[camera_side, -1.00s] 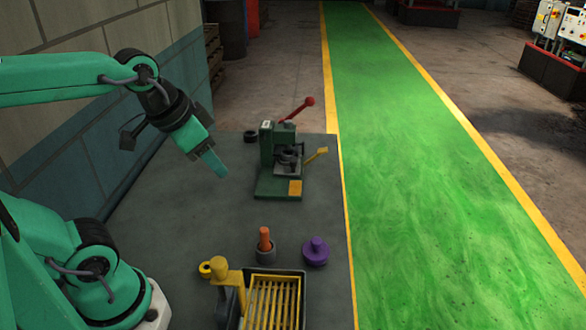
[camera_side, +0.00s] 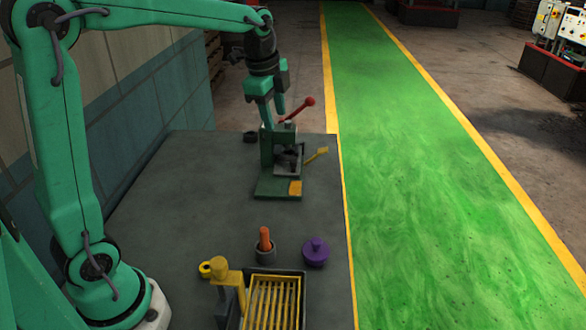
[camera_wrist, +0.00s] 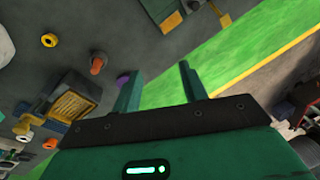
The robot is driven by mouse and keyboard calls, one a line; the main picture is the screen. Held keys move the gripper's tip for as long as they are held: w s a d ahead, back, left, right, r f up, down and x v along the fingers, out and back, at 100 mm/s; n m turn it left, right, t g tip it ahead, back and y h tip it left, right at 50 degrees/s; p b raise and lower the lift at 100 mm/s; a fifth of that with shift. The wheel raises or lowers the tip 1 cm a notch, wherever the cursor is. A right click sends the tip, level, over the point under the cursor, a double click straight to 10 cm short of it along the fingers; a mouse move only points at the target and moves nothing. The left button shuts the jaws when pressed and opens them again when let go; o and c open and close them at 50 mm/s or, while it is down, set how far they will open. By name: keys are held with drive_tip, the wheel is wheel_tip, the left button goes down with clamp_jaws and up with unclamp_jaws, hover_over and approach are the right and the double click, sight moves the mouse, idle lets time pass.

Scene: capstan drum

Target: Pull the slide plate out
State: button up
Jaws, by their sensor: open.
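A green press-like fixture (camera_side: 279,188) stands on the grey table in the side view. A grey plate (camera_side: 289,168) sits in it, which looks like the slide plate. A yellow handle (camera_side: 316,154) sticks out at its right. A red-knobbed lever (camera_side: 297,109) rises from the top. My gripper (camera_side: 271,118) is open and empty, pointing down over the top of the fixture and partly covering it. In the wrist view, the two fingers of my gripper (camera_wrist: 159,72) are apart with nothing between them. Only part of the fixture (camera_wrist: 165,10) shows at the top edge there.
An orange peg in a dark holder (camera_side: 264,240), a purple knobbed piece (camera_side: 316,252) and a yellow slatted tray (camera_side: 273,300) are near the table front. A yellow post (camera_side: 228,285) stands beside the tray. A dark ring (camera_side: 250,136) lies behind. The table's middle is clear.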

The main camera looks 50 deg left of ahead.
drive_tip(key=w+a+f+m+g, duration=0.1)
drive_tip(key=w+a+f+m, duration=0.4)
drive_tip(key=w, duration=0.3)
drive_tip(key=m+g, duration=0.1)
drive_tip(key=m, duration=0.5)
hover_over(293, 160)
wheel_tip(293, 160, down, 9)
drive_tip(key=shift+d+r, duration=0.1)
drive_tip(key=shift+f, duration=0.2)
drive_tip(key=shift+f, duration=3.75)
clamp_jaws()
